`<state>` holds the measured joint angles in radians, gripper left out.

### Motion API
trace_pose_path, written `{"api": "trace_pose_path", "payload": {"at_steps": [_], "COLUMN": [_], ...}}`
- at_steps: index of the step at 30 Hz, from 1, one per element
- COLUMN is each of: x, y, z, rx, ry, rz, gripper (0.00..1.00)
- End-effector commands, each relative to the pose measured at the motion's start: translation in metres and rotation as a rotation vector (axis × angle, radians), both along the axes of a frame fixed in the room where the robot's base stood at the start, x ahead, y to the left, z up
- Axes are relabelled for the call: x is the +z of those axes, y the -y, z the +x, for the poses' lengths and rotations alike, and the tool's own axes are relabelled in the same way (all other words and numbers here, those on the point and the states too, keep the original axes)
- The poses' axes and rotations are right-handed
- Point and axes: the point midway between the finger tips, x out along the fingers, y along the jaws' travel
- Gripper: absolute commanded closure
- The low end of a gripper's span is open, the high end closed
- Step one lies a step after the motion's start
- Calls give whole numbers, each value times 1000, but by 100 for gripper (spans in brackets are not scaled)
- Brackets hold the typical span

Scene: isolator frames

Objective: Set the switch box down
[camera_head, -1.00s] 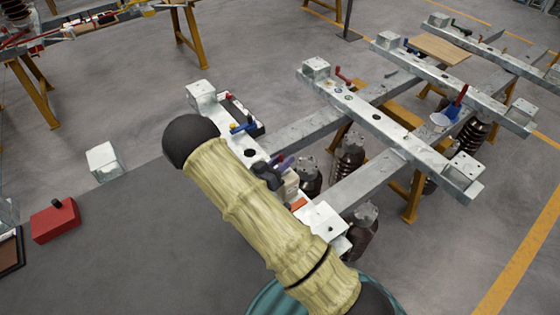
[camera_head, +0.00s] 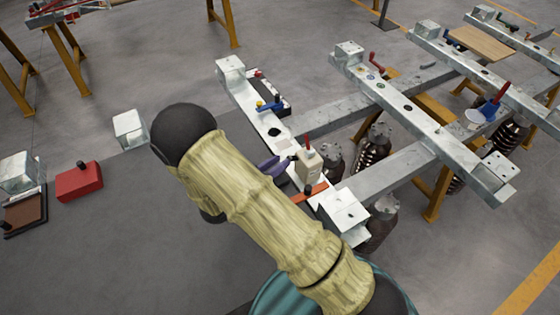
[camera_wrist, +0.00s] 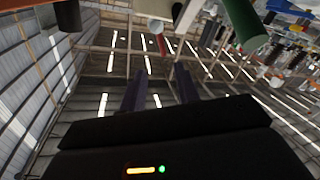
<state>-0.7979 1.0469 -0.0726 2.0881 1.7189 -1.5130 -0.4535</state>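The likely switch box, a beige box (camera_head: 309,167) with a red lever on top, stands upright on the near pale metal beam (camera_head: 260,113) in the head view. My gripper (camera_head: 278,166) shows as purple fingers just left of the box, partly hidden behind my arm. Any contact with the box cannot be made out. In the wrist view, the two dark purple fingers of my gripper (camera_wrist: 159,84) are apart with nothing between them.
An orange piece (camera_head: 308,196) lies on the beam just in front of the box. Ribbed brown insulators (camera_head: 375,147) stand right of the beam. A red box (camera_head: 79,182) stands at left.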

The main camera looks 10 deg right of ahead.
Motion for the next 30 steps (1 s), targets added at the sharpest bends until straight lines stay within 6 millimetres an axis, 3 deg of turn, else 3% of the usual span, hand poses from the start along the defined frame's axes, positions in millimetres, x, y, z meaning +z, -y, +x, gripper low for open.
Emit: {"api": "trace_pose_path", "payload": {"at_steps": [11, 15, 24, 30], "x": [0, 1, 13, 35], "y": [1, 4, 14, 14], "z": [1, 9, 66, 69], "rx": [0, 20, 237, 409], "ry": [0, -8, -123, -274], "rz": [1, 53, 498, 768], "gripper": [68, 68, 68, 68]}}
